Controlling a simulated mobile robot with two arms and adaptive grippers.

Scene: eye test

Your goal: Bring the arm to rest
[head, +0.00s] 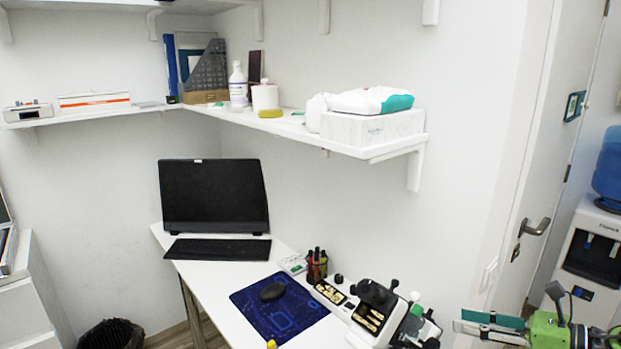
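My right gripper (462,321) comes in at the lower right corner, with a green body and two long fingers, one teal and one grey, pointing left. The fingers lie close together in this view, and I cannot tell whether they are open or shut. I see nothing held between them. The gripper is to the right of the white desk (228,281), in front of the wall and the door.
A shelf (372,152) juts out above. A door (519,170) and water dispenser (590,255) stand right.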

